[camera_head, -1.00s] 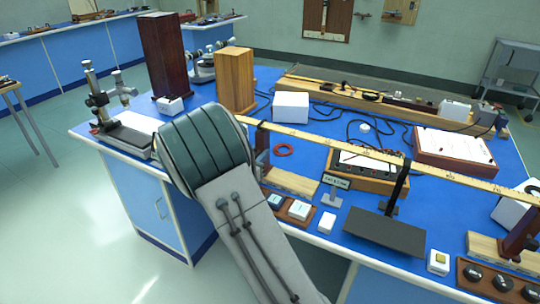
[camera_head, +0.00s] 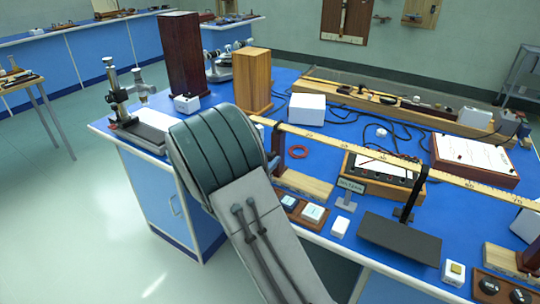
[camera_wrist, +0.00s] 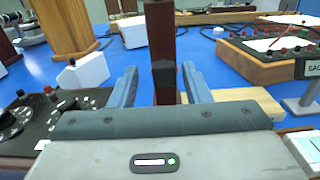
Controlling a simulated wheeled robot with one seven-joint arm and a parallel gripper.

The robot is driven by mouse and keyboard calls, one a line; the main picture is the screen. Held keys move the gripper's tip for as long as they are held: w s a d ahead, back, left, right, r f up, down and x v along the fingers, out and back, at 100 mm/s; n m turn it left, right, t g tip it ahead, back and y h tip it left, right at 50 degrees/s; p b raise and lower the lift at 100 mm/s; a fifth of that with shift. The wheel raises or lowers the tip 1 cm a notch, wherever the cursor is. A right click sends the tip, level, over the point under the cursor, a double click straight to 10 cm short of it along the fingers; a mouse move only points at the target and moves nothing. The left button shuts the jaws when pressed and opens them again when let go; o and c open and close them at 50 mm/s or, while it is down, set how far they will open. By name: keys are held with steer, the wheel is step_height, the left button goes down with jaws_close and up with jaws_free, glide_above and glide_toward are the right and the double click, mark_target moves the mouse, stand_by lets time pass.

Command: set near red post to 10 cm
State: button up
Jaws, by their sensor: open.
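A dark red-brown post (camera_wrist: 163,30) stands upright between my fingers in the wrist view, with a black band or clamp around it. In the head view this post (camera_head: 276,140) rises from a pale wooden base at the left part of the long yellow scale beam (camera_head: 325,142). My gripper (camera_wrist: 160,70) is open, one blue-grey finger on each side of the post, with visible gaps. In the head view my arm hides most of the gripper. A second red-brown post (camera_head: 530,255) stands on a wooden base at the right edge.
A dial box (camera_wrist: 40,118) and a white block (camera_wrist: 85,72) lie left of the fingers. A red-terminal meter box (camera_head: 385,175), a sign stand (camera_head: 350,188) and a black plate stand (camera_head: 400,238) are to the right. A wooden block (camera_head: 252,80) stands behind.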

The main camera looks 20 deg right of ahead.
steer(key=v, duration=1)
steer(key=shift+s+a, duration=0.2)
steer(key=shift+a, duration=0.1)
steer(key=s+d+r+m+g+y+p, duration=0.3)
steer(key=s+d+r+m+g+p, duration=0.1)
steer(key=s+d+m+g, duration=0.9)
steer(key=s+a+r+m+t+y+p, duration=0.3)
steer(key=s+a+r+m+y, duration=0.4)
steer(key=s+m+y, duration=0.3)
steer(key=s+a+m+p, duration=0.1)
steer(key=m, duration=0.2)
steer(key=shift+s+a+m+t, duration=0.2)
steer(key=shift+m+t, duration=0.1)
steer(key=shift+t, duration=0.1)
steer(key=shift+c, duration=0.8)
steer(key=shift+d, duration=0.2)
